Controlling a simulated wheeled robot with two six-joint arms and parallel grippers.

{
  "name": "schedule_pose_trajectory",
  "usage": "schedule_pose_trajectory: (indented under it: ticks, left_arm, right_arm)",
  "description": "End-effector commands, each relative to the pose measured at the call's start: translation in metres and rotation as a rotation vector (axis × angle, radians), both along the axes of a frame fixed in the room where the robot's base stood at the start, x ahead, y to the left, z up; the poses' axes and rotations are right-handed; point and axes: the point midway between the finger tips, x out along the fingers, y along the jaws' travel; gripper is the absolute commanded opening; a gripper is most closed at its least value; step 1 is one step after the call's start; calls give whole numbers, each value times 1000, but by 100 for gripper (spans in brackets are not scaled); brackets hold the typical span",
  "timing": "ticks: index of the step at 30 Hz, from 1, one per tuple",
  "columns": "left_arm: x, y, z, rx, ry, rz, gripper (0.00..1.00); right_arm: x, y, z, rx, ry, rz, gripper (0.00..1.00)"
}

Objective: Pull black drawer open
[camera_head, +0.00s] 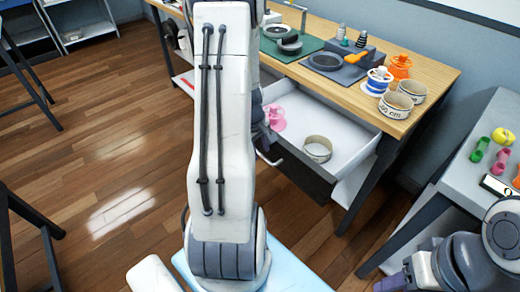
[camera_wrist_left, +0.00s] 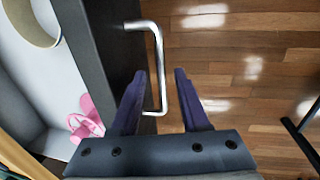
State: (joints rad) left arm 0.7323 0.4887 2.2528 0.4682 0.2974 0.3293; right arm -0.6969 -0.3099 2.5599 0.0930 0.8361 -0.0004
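The black drawer stands pulled out from under the wooden table, its dark front (camera_head: 306,180) facing me and its pale inside (camera_head: 345,133) in view. In the left wrist view the dark front (camera_wrist_left: 92,40) runs down the left, with a silver bar handle (camera_wrist_left: 155,40) on it. My left gripper (camera_wrist_left: 160,74) is open, with the lower part of the handle between its two purple fingers. I see gaps beside the bar. In the head view my left arm hides most of this gripper. My right gripper (camera_head: 392,284) is low at the right edge, mostly out of frame.
The drawer holds a beige strap ring (camera_head: 318,148) and a pink item (camera_head: 276,118). A grey side table (camera_head: 465,190) with small items stands right. The wooden floor (camera_head: 110,140) at left is mostly clear.

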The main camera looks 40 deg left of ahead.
Motion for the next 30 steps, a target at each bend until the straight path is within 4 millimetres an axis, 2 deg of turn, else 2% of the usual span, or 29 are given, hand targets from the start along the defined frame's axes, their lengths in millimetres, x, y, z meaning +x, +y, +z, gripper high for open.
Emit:
schedule_pose_trajectory:
  ticks: [8, 11, 21, 25, 30]
  left_arm:
    - [0, 0, 3, -1, 0, 0, 45]
    - [-2, 0, 14, 0, -1, -1, 45]
    - [-14, 2, 79, 3, -3, 2, 45]
    - [-17, 1, 94, 1, -1, 1, 45]
    - [-20, 1, 103, -1, 1, 0, 45]
  right_arm:
    - [0, 0, 2, 0, 0, 0, 50]
    - [0, 0, 6, 0, 0, 0, 50]
    - [0, 0, 25, 0, 0, 0, 50]
    - [0, 0, 28, 0, 0, 0, 50]
    - [0, 0, 29, 0, 0, 0, 50]
